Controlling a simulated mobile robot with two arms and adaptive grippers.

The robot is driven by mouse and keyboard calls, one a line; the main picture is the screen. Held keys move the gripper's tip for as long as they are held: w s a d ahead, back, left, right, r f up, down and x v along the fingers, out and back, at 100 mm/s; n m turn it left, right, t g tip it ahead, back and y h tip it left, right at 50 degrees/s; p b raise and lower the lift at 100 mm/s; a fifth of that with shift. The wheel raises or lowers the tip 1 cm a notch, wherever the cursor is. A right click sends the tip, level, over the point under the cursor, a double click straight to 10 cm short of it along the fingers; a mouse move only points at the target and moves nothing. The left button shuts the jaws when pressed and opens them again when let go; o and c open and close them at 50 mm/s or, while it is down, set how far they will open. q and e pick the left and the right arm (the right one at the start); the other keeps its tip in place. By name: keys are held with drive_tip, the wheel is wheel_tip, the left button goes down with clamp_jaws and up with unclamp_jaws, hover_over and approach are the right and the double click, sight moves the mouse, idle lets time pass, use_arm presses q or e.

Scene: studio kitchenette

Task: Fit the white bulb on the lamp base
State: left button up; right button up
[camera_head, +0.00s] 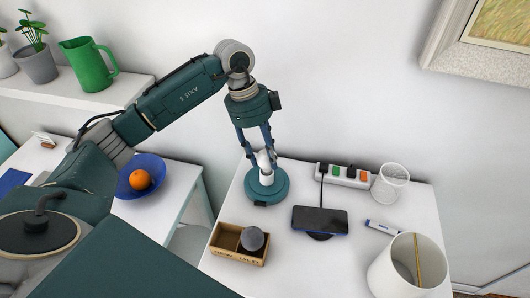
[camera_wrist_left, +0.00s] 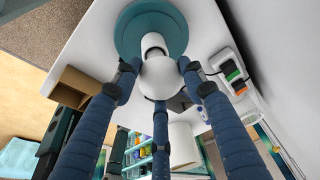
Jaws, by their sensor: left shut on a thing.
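My left gripper (camera_head: 260,154) points down over the lamp base and is shut on the white bulb (camera_wrist_left: 160,78). In the head view the fingers partly hide the bulb. The teal round lamp base (camera_head: 266,188) stands on the white table with its white socket (camera_head: 266,172) upright. In the wrist view the bulb is in front of the socket (camera_wrist_left: 152,43) and overlaps its near side; I cannot tell whether it is seated or just above. The right gripper is not in view.
A cardboard box (camera_head: 228,237) with a grey round object (camera_head: 252,239) lies in front of the base. A phone (camera_head: 320,220) on a stand, power strip (camera_head: 343,176), marker (camera_head: 383,227), glass (camera_head: 391,184) and white holder (camera_head: 395,271) are to the right.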

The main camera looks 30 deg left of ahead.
use_arm(q)
drive_tip(key=shift+f+b, duration=0.35)
drive_tip(key=shift+f, duration=0.35)
drive_tip(key=shift+f, duration=0.1)
drive_tip(key=o, duration=1.3)
drive_tip(key=shift+c, duration=0.2)
drive_tip(key=v, duration=1.2)
